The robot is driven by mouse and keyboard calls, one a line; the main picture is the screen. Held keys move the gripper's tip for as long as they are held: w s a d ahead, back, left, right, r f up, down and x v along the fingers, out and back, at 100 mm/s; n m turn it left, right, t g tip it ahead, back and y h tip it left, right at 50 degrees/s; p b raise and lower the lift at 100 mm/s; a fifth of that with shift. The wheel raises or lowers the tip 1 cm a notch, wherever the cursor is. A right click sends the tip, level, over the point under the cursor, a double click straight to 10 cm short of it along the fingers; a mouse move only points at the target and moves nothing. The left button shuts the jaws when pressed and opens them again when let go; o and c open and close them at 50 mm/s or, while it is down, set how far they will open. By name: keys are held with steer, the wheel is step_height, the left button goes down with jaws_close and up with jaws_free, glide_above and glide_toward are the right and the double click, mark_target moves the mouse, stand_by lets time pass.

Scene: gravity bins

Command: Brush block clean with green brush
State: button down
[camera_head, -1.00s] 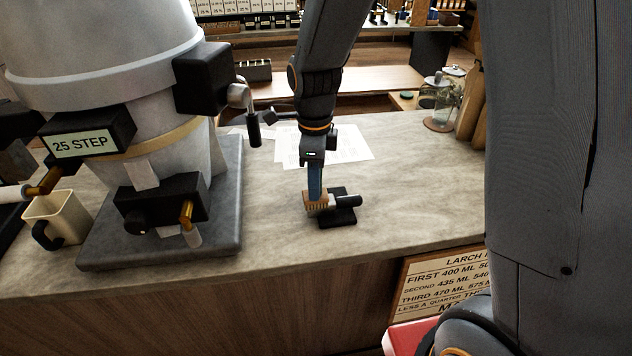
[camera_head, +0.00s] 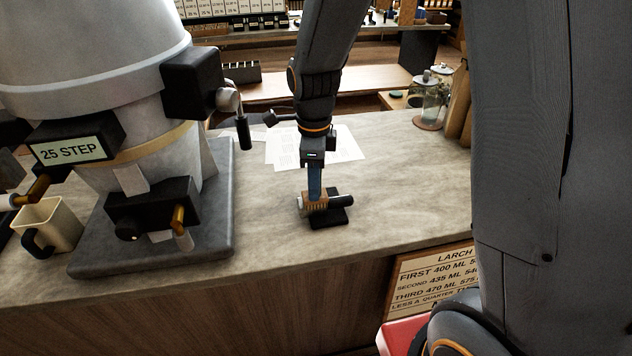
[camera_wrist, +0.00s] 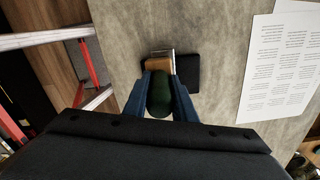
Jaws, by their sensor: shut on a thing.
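My gripper (camera_head: 314,190) points down over the counter and is shut on the brush, whose green handle (camera_wrist: 160,95) shows between the blue fingers in the wrist view. The brush's tan head with bristles (camera_head: 313,206) is at the fingertips, over the block. The block (camera_head: 329,216) is a dark base with a pale and black cylindrical part, lying on the counter. The brush head covers its left part, and I cannot tell whether the bristles touch it. In the wrist view the block's dark base (camera_wrist: 186,74) shows beside the tan brush head (camera_wrist: 157,63).
A large grey machine (camera_head: 150,225) with a "25 STEP" label stands on the left, with a cream mug (camera_head: 52,224) beside it. Printed sheets (camera_head: 345,146) lie behind my gripper. A glass jar (camera_head: 432,106) stands at the back right. The counter right of the block is clear.

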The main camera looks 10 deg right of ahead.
steer(key=shift+a, duration=1.05)
steer(key=shift+r, duration=0.1)
steer(key=shift+r+p, duration=0.75)
steer(key=shift+p, duration=0.25)
step_height(320, 180, up, 3)
steer(key=shift+f+p, duration=0.15)
steer(key=shift+p, duration=1)
steer(key=shift+r, duration=1.15)
